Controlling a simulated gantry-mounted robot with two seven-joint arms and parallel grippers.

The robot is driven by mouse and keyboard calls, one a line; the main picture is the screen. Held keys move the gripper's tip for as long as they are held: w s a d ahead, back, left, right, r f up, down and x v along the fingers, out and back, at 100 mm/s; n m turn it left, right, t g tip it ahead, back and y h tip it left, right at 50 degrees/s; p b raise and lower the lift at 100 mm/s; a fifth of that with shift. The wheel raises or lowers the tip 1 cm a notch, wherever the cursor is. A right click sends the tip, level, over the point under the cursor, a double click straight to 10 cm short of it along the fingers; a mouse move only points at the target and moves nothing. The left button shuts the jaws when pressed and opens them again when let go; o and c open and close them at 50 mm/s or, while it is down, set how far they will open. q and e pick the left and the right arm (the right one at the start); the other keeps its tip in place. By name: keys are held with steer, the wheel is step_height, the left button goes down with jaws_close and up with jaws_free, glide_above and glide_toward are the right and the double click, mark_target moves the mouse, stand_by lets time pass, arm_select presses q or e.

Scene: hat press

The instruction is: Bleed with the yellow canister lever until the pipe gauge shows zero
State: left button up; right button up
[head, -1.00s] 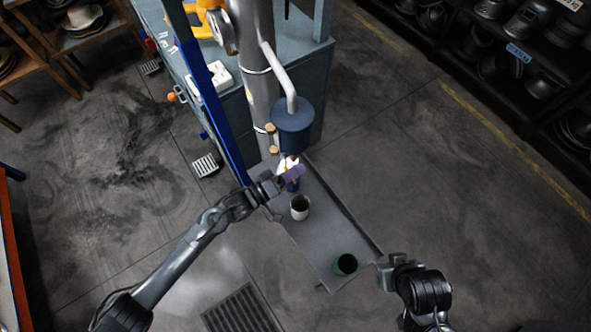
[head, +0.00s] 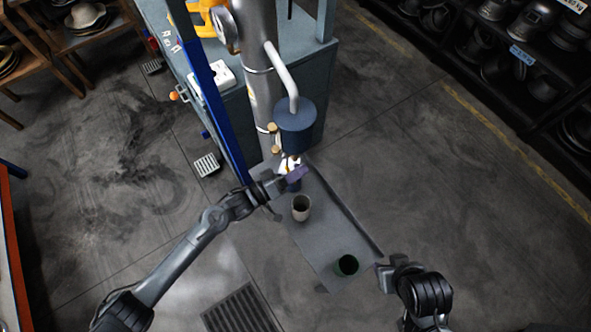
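The blue-grey canister (head: 295,126) hangs at the end of a bent silver branch on the large vertical pipe (head: 262,85). A small bright, yellowish fitting (head: 290,163) shows just below it; I cannot make out the lever's shape. My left gripper (head: 292,176) is at this fitting, below the canister, with purple on its finger area. Whether its fingers are closed on the lever is too small to tell. A round gauge (head: 224,28) sits high on the pipe, edge-on, with its reading hidden. My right gripper (head: 384,272) is beside the tray's right edge, away from the canister; its fingers are unclear.
A grey tray (head: 325,238) below the canister carries a whitish cup (head: 301,208) and a dark green cup (head: 346,265). A blue post (head: 213,95) stands left of the pipe, by a teal bench (head: 307,62). Hat-block shelves (head: 500,60) line the right.

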arm_select(q)
steer(key=v, duration=1)
steer(key=shift+s+a+p, duration=0.3)
steer(key=shift+p, duration=0.15)
